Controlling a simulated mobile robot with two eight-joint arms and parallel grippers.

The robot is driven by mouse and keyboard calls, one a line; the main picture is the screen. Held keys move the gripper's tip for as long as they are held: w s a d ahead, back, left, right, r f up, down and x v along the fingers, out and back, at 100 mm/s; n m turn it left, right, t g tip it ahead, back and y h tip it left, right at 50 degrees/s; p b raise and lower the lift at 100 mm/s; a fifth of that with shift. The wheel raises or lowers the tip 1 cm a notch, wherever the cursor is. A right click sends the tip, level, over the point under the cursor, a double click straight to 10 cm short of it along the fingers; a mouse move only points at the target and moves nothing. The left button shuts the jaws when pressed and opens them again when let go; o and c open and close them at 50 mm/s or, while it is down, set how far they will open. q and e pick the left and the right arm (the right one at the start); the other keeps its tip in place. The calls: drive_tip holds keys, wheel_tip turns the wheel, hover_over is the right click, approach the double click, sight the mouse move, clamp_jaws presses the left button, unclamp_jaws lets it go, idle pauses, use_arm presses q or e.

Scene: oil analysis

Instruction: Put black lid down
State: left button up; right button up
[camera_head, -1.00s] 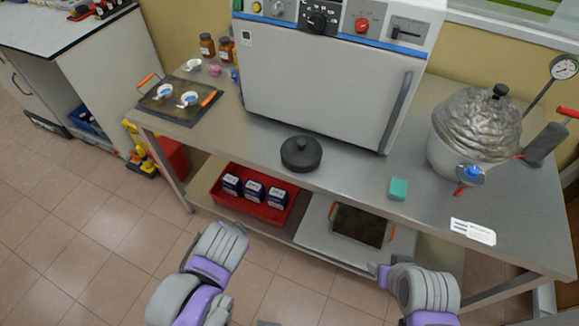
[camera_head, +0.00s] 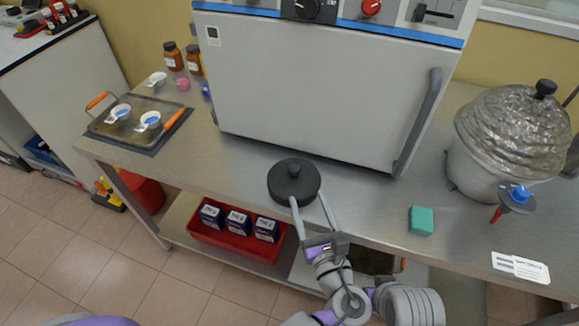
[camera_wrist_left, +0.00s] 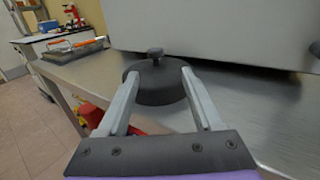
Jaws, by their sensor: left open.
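The black lid (camera_head: 281,188), round with a small knob on top, lies flat on the steel table (camera_head: 370,210) near its front edge. My left gripper (camera_head: 308,198) comes from the front with its fingers spread and its tips at the lid's near side. In the left wrist view, the lid (camera_wrist_left: 158,92) is straight ahead, with its knob up. There the open fingers of my left gripper (camera_wrist_left: 160,74) reach toward either side of it. Whether they touch it I cannot tell. No right gripper shows.
A large white oven (camera_head: 320,95) stands behind the lid. A teal block (camera_head: 421,220) and a foil-topped pot (camera_head: 510,140) are to the right. A tray with cups (camera_head: 95,128) is at the left. A red bin (camera_head: 210,240) with boxes is below. Bare tabletop surrounds the lid.

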sight(295, 174)
use_arm(q)
drive_tip(key=x, duration=0.4)
drive_tip(key=shift+w+a, duration=0.15)
drive_tip(key=x, duration=0.3)
drive_tip(key=b+x, duration=0.1)
drive_tip(key=x, duration=0.1)
drive_tip(key=shift+w+a+f, duration=0.25)
drive_tip(key=shift+a+f, duration=0.05)
drive_tip(key=shift+a, duration=0.05)
clamp_jaws()
